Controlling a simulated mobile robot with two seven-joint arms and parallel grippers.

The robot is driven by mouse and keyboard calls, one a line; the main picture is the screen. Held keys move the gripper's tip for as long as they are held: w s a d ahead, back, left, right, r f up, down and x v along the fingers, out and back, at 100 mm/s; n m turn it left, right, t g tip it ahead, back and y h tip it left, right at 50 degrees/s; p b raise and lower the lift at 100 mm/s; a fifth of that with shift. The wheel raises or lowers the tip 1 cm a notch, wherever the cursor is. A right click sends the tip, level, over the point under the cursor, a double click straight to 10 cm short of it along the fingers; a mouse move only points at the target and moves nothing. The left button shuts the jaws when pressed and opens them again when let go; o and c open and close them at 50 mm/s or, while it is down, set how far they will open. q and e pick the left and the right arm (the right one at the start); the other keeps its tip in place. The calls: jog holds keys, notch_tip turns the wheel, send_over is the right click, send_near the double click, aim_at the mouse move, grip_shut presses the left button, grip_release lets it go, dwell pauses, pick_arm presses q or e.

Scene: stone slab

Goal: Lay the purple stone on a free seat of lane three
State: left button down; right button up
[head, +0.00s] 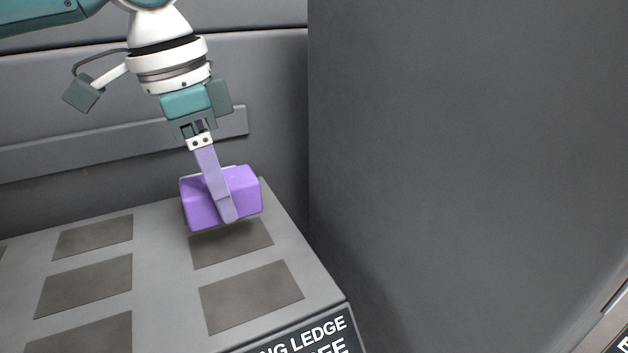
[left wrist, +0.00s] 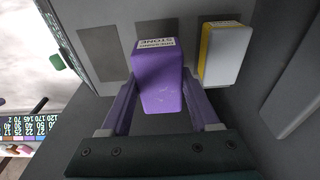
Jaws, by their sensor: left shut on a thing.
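The purple stone (head: 194,205) is a block with a white label, which shows in the left wrist view (left wrist: 158,80). My left gripper (head: 226,208) is shut on it, one lilac finger on each side; both fingers show in the left wrist view. The stone looks slightly tilted and held a little above the grey ledge (head: 160,235), over or near a dark seat (head: 232,245) in the right-hand column. A nearer seat (head: 252,295) of that column is bare. My right gripper is not in view.
A white and yellow block (left wrist: 226,55) stands close beside the purple stone, mostly hidden behind it in the head view. The left column's visible seats (head: 84,287) are bare. A ledge sign (head: 308,340) is partly cut off. Grey walls (head: 450,150) stand behind and right.

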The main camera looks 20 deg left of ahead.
aim_at(228, 242)
pick_arm(q)
notch_tip(228, 242, down, 4)
jog(key=shift+r+b, duration=0.15)
jog(key=shift+b, duration=0.4)
jog(key=shift+f, duration=0.4)
jog(key=shift+f, duration=0.15)
jog(key=shift+c, duration=0.6)
grip_release()
